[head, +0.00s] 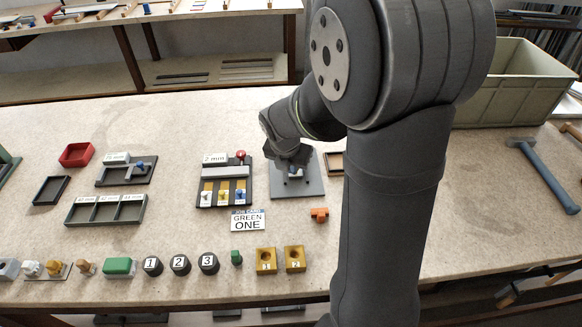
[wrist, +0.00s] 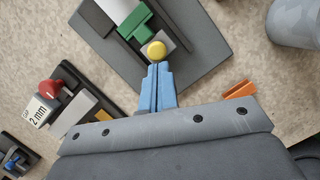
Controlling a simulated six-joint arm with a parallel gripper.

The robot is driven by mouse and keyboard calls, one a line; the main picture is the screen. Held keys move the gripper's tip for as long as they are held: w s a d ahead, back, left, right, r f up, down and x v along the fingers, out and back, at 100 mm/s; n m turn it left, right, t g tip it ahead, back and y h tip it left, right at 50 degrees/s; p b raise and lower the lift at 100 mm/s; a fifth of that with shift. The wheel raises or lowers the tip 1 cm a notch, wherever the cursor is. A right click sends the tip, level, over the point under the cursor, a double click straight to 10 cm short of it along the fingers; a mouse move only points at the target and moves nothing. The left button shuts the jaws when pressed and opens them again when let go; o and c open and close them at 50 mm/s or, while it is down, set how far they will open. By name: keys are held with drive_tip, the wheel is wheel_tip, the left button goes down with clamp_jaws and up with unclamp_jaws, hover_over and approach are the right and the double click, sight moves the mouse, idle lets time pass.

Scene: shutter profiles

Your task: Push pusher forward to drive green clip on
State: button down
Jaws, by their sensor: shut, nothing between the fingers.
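The green clip (wrist: 135,22) sits on a fixture on a dark grey plate (wrist: 200,55), beside a white block (wrist: 118,8). The pusher's yellow round knob (wrist: 157,50) is just behind the clip in the wrist view, on a grey slide. My gripper (wrist: 158,68) has blue fingers closed together with nothing between them. The fingertips are right at the near side of the knob; I cannot tell whether they touch it. In the head view my gripper (head: 291,160) is low over the grey plate (head: 310,187) and hides most of the fixture.
To the left stands the 2 mm fixture (head: 227,172) with a red knob, also in the wrist view (wrist: 42,110). An orange piece (head: 319,214) lies near the plate's front right. A white GREEN ONE card (head: 248,221) lies in front. A green crate (head: 500,95) is at the back right.

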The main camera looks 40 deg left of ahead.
drive_tip(key=shift+w+a, duration=0.2)
drive_tip(key=shift+w, duration=0.35)
drive_tip(key=shift+s+d+r, duration=0.1)
drive_tip(key=shift+s, duration=0.45)
drive_tip(key=s, duration=0.2)
drive_tip(key=s+d, duration=0.1)
drive_tip(key=shift+s+r, duration=0.1)
drive_tip(key=shift+r, duration=0.2)
drive_tip(key=v, duration=1)
drive_tip(key=shift+s+d, duration=0.25)
drive_tip(key=x, duration=0.9)
drive_tip(key=shift+f, duration=0.3)
drive_tip(key=shift+w+a+f, duration=0.2)
drive_tip(key=shift+w, duration=0.25)
drive_tip(key=shift+w+a+f, duration=0.2)
drive_tip(key=shift+w+f, duration=0.05)
drive_tip(key=shift+w, duration=0.25)
drive_tip(key=shift+w+a, duration=0.25)
drive_tip(key=shift+w, duration=0.5)
